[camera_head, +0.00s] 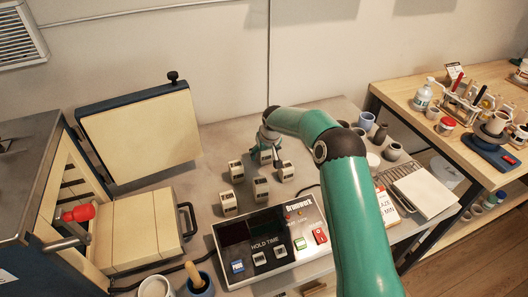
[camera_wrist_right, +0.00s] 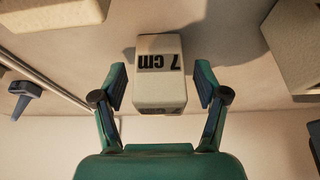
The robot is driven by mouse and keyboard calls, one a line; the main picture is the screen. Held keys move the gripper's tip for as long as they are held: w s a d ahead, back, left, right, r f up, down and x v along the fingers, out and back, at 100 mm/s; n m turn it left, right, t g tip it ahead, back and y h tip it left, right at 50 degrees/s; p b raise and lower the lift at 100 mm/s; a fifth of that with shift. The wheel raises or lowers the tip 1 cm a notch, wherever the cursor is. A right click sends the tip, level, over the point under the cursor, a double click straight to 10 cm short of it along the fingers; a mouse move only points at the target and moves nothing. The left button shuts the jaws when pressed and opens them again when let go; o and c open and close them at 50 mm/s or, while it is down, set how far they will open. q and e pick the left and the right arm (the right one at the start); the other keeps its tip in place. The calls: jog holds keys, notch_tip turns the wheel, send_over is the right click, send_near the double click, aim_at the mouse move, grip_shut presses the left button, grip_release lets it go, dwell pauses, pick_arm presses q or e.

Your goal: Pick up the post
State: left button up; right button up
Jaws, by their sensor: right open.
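Several small pale kiln posts stand on the grey table in the head view, such as one at the front left (camera_head: 228,203) and one on the right (camera_head: 286,171). My right gripper (camera_head: 267,150) is over the rearmost of them, small and partly covered by its own arm. In the right wrist view a pale post marked "7 cm" (camera_wrist_right: 160,72) stands between the two spread fingers of my right gripper (camera_wrist_right: 161,80). A gap shows on each side, so the fingers appear not to touch it. My left gripper is not in view.
Other pale posts (camera_wrist_right: 55,12) lie close by in the right wrist view. A controller box (camera_head: 268,245) stands in front of the posts. An open kiln lid (camera_head: 145,135) is on the left.

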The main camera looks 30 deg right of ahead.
jog(key=shift+f, duration=0.15)
jog(key=c, duration=1.3)
jog(key=shift+c, duration=0.4)
